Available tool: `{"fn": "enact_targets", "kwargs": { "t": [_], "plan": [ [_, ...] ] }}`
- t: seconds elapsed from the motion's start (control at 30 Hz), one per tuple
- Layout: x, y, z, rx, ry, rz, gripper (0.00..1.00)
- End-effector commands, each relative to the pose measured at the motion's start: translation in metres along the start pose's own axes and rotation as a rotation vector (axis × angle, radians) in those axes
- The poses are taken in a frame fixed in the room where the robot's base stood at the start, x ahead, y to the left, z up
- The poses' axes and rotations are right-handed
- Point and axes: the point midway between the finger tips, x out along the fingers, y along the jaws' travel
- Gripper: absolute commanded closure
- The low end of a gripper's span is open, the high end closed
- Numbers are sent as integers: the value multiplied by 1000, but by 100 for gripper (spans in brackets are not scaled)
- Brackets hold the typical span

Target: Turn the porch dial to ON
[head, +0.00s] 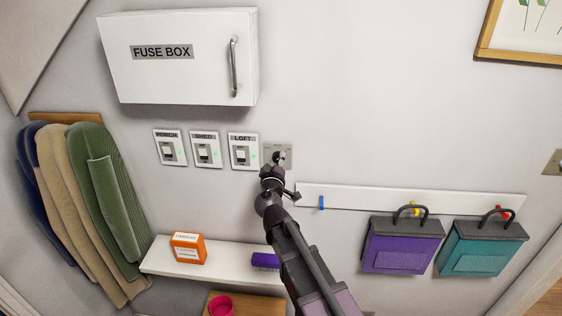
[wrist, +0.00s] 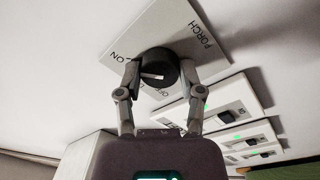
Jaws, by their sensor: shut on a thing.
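The porch dial (wrist: 158,62) is a round black knob on a pale wall plate (wrist: 182,22) printed PORCH, ON and OFF in the wrist view. My gripper (wrist: 160,78) is shut on the dial, one finger on each side. A short white mark shows on the knob's near lower part; I cannot tell exactly which label it points to. The OFF label is partly hidden by the knob and a finger. In the head view the grey plate (head: 269,148) is right of the switches, with my gripper (head: 279,159) in front, hiding most of the dial.
Porch (head: 168,147), shed (head: 204,149) and loft (head: 242,151) switches with green lights sit left of the dial. A white fuse box (head: 180,80) is above. A shelf (head: 218,269) holds an orange box (head: 188,249). A hook rail (head: 360,198) and bags are at right.

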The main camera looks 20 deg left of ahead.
Motion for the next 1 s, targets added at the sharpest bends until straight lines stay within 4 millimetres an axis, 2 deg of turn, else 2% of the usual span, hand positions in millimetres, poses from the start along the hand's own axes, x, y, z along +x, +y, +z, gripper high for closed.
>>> {"fn": "enact_targets", "kwargs": {
  "t": [0.13,0.17,0.27,0.83,1.0],
  "plan": [
    [1,0,0,0,0,1,98],
    [1,0,0,0,0,1,48],
    [1,0,0,0,0,1,18],
    [0,0,0,0,-1,0,16],
    [-1,5,17,8,-34,15,16]
  ]
}}
